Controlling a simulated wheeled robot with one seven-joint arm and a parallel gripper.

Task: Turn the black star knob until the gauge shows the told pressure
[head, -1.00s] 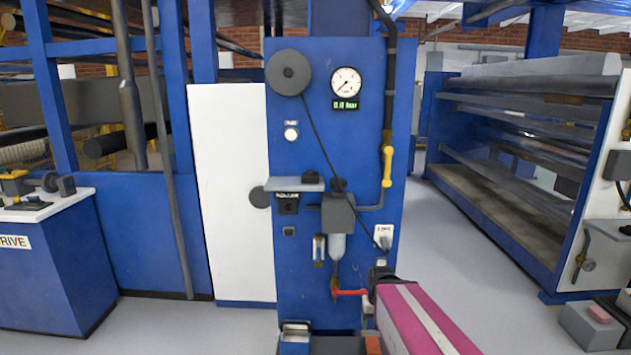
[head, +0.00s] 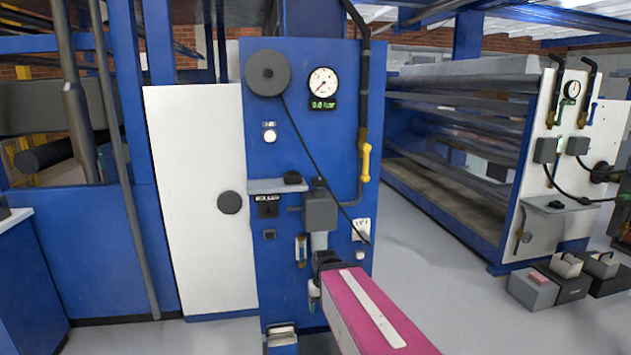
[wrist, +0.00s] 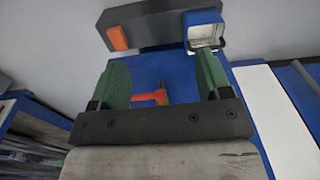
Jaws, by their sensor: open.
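A small black knob (head: 318,184) sits on top of the grey regulator body (head: 320,211) on the blue panel; its star shape is too small to make out. The round white gauge (head: 323,84) is above it, its needle pointing lower left. The green display (head: 323,104) under it seems to read 0.0 bar. My gripper (head: 325,258) is below the knob, in front of the regulator's lower end. In the wrist view my gripper (wrist: 162,65) is open, its green fingers apart. A red lever (wrist: 150,97) shows between them, with no visible grip on it.
A small shelf (head: 278,186) with a black item juts out left of the knob. A black cable crosses the panel from the round grey disc (head: 267,72). A yellow valve handle (head: 365,161) is at right. Grey floor lies open right of the panel.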

